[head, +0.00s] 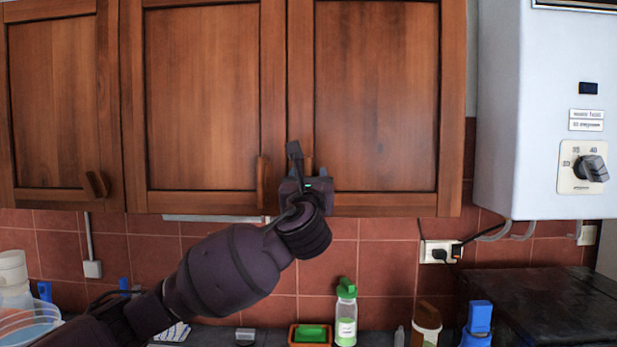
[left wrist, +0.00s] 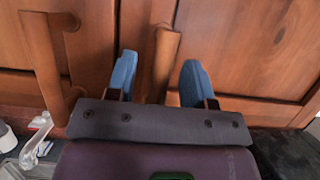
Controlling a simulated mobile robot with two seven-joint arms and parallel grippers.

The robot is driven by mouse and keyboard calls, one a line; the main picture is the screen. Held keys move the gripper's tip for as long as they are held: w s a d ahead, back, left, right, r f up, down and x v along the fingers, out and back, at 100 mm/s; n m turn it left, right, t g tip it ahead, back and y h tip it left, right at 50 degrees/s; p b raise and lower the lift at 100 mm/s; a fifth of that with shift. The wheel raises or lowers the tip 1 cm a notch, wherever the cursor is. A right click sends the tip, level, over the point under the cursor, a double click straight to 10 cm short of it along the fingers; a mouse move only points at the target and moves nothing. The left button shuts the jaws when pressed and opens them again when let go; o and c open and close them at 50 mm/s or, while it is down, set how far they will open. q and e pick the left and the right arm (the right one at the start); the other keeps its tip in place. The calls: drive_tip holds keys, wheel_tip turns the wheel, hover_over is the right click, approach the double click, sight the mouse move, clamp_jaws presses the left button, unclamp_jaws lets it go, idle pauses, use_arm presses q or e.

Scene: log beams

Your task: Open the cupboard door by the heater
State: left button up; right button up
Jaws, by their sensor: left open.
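The cupboard door by the heater (head: 375,95) is the brown wooden door at the right, shut, beside the white heater (head: 530,105). Its vertical wooden handle (left wrist: 165,62) is at the door's lower left and is mostly hidden behind my gripper in the head view. My left gripper (head: 305,178) is at this handle. In the left wrist view its blue fingers stand open, one on each side of the handle, with gaps visible. The neighbouring door's handle (left wrist: 45,65) is to the left, outside the fingers. My right gripper is not in view.
Another shut cupboard door (head: 203,95) adjoins on the left. Below, the counter holds a green-capped bottle (head: 346,315), a green sponge in a tray (head: 310,334) and a blue-topped bottle (head: 478,320). A socket with plugs (head: 440,251) is on the tiled wall.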

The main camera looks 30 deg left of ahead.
use_arm(q)
clamp_jaws()
drive_tip(key=shift+s+d, duration=0.1)
idle(0.4)
